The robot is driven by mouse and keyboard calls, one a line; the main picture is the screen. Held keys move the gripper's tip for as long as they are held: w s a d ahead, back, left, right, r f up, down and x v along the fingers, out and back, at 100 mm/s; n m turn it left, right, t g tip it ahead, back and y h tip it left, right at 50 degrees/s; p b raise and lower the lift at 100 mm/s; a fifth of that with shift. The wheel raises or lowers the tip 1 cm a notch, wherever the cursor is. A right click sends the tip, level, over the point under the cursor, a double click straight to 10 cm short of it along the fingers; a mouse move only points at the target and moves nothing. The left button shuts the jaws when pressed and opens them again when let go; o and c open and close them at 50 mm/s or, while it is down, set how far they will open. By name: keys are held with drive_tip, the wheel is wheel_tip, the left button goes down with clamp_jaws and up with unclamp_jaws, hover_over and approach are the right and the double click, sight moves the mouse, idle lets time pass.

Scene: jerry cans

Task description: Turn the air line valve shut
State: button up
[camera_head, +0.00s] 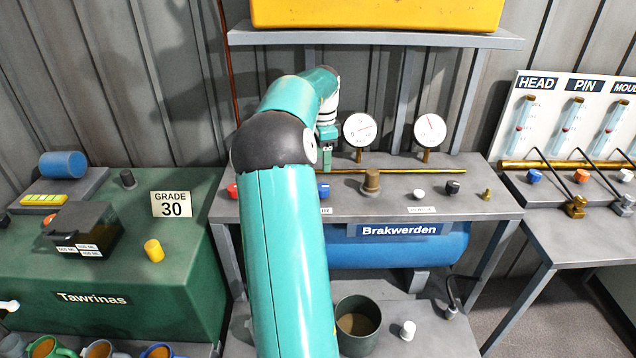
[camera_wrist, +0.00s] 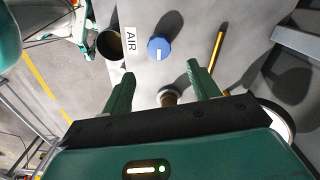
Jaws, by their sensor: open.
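The AIR label (camera_wrist: 131,41) is beside a round blue knob (camera_wrist: 159,48) with a white mark on its face in the wrist view. My gripper (camera_wrist: 158,68) is open and empty. The blue knob lies just beyond the fingertips, between their lines, with no contact visible. In the head view my gripper (camera_head: 326,158) points down over the back left of the grey Brakwerden bench (camera_head: 390,207). The blue knob (camera_head: 323,190) shows partly below it, in front of the brass pipe; my arm hides the bench to its left.
Two white gauges (camera_head: 360,130) (camera_head: 430,130) stand behind the brass pipe (camera_head: 420,171), close to my gripper's right. A brown-brass knob (camera_head: 371,182), a white knob (camera_head: 418,193) and a black knob (camera_head: 452,187) stand right. A shelf (camera_head: 380,39) with a yellow case hangs above.

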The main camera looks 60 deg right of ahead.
sight(322, 186)
wheel_tip(322, 186, down, 10)
drive_tip(key=shift+s+r, duration=0.1)
drive_tip(key=c, duration=1)
drive_tip(key=shift+o, duration=0.2)
